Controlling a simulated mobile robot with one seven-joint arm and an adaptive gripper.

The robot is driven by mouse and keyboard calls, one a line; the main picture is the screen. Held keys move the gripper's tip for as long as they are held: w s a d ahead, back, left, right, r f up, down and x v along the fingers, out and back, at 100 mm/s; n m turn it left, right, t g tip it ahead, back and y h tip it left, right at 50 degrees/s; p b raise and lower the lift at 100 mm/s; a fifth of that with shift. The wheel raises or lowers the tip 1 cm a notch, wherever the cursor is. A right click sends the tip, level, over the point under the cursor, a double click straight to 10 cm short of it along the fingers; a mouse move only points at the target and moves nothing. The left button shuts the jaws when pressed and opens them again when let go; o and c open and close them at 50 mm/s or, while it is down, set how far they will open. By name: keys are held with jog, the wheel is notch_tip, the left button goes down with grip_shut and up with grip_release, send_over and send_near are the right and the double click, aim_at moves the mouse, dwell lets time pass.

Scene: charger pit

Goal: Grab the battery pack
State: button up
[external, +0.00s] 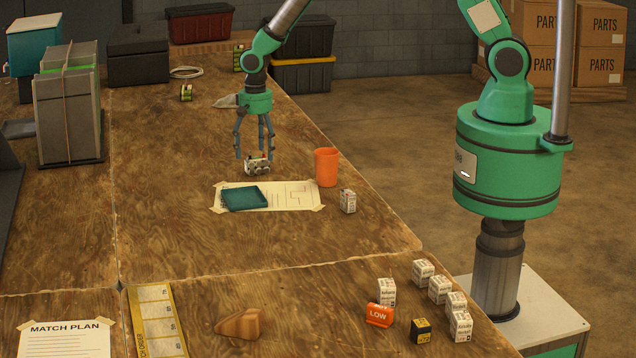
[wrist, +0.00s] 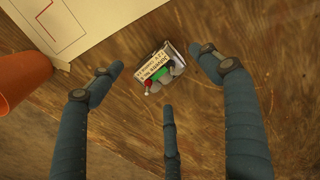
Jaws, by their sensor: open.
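The battery pack (wrist: 160,68) is a small whitish block with printed text and a green and dark end. In the wrist view it lies on the wooden table, tilted, between the spread fingers of my gripper (wrist: 160,85). In the external view the pack (external: 257,167) shows at the fingertips of my gripper (external: 255,152), which points down over the table. My gripper is open, with its fingers on either side of the pack. I cannot tell whether any finger touches it.
An orange cup (external: 327,167) stands close by on the right. Another small white block (external: 348,201) stands near the table edge, and several more are at the front right. Bare table lies to the left.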

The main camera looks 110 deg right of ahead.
aim_at(257, 158)
jog(key=shift+f+b, duration=0.45)
jog(key=shift+f, duration=1.8)
jog(key=shift+c, duration=0.3)
jog(key=c, duration=1.8)
jog(key=shift+r, duration=0.15)
jog(key=shift+r+p, duration=0.85)
jog(key=shift+r, duration=4.1)
